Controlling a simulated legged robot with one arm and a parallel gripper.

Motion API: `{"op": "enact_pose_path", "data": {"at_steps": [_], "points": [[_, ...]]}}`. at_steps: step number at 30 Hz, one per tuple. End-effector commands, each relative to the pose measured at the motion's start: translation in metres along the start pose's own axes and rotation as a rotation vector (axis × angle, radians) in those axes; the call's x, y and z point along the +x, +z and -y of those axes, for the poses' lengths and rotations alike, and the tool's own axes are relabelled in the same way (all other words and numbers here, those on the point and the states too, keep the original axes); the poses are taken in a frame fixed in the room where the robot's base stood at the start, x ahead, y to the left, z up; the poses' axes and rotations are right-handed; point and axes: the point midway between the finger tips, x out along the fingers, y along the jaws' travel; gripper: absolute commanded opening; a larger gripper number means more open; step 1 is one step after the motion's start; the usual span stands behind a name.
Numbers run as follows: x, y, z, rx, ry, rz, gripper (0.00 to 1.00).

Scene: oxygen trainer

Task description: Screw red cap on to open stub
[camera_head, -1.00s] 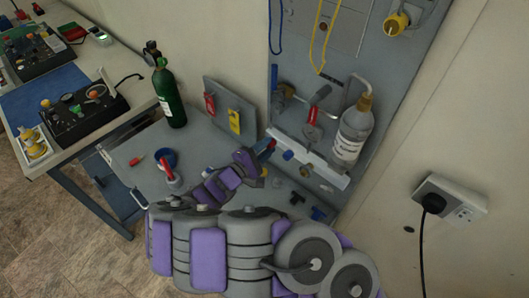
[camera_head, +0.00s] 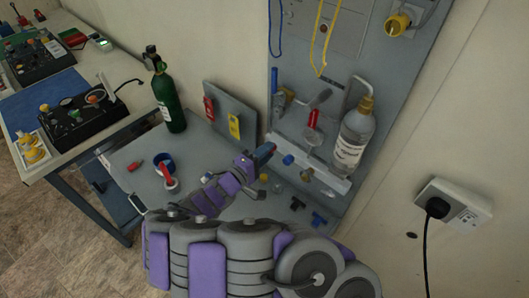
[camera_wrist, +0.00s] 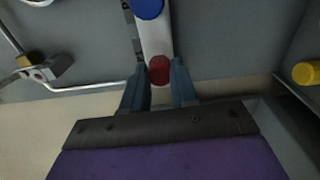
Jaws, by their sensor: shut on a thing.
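My gripper (camera_head: 267,152) is at the left end of the white rail (camera_head: 335,182) on the upright grey panel. In the wrist view the two fingers of my gripper (camera_wrist: 159,88) stand either side of the red cap (camera_wrist: 159,70) and are shut on it. The cap is at the near end of the white rail (camera_wrist: 155,38), in line with it. A blue cap (camera_wrist: 148,8) shows farther along the rail, and also in the head view (camera_head: 288,160). The open stub is not seen clearly; the red cap and fingers cover that rail end. I cannot tell how far the cap is threaded.
A bottle (camera_head: 352,138) and a red-handled valve (camera_head: 313,118) are on the panel above the rail. Small fittings (camera_head: 297,203), a tape roll (camera_head: 164,163) and a green cylinder (camera_head: 168,98) stand on the grey bench. A yellow knob (camera_wrist: 306,73) is at right in the wrist view.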

Motion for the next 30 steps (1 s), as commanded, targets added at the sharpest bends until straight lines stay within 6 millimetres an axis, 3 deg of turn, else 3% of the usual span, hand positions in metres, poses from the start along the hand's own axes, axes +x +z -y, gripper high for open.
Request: {"op": "enact_pose_path", "data": {"at_steps": [7, 15, 16, 24, 30], "points": [[0.0, 0.0011, 0.005, 0.027, -0.01, 0.004, 0.0], [0.0001, 0.0009, 0.0061, 0.27, -0.01, 0.006, 0.0], [0.0001, 0.0009, 0.0062, 0.265, -0.01, 0.005, 0.3], [-0.0002, 0.0006, 0.0035, 0.262, -0.005, 0.003, 0.56], [-0.0004, 0.0003, 0.0024, 0.261, -0.002, 0.002, 0.57]]}}
